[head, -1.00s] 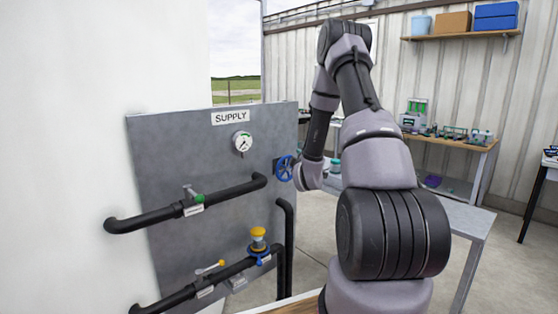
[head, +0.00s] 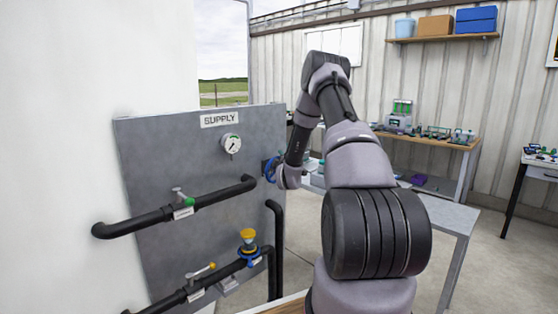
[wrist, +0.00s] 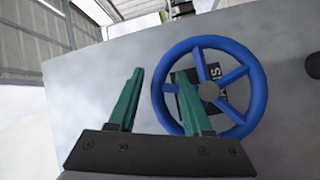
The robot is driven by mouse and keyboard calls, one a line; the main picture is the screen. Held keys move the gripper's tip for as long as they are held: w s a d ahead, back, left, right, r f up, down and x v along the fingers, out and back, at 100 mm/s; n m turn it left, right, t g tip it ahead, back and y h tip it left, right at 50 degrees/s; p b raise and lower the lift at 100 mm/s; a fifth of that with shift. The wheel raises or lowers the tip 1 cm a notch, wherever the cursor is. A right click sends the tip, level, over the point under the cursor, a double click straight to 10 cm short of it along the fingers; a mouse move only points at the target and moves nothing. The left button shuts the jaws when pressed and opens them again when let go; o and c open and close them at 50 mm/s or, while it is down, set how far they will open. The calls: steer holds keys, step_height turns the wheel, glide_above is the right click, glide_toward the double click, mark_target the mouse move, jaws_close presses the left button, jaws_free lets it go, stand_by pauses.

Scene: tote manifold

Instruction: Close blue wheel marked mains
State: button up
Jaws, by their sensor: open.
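The blue wheel (wrist: 258,98) is a spoked handwheel on the grey panel, with a dark label behind its spokes that is partly hidden and reads in part like "MAINS". In the head view the blue wheel (head: 269,169) shows at the panel's right edge, partly hidden by my arm. The gripper itself is hidden in the head view.
The grey panel (head: 150,150) carries a "SUPPLY" sign (head: 219,119), a gauge (head: 231,144), black pipes (head: 220,194), a green-tipped valve (head: 183,199) and a yellow-topped valve (head: 248,240). A grey table (head: 450,215) stands to the right. A workbench (head: 430,141) with items is behind.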

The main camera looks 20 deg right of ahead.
steer(key=shift+w, duration=0.1)
jaws_close()
steer(key=shift+d, duration=0.15)
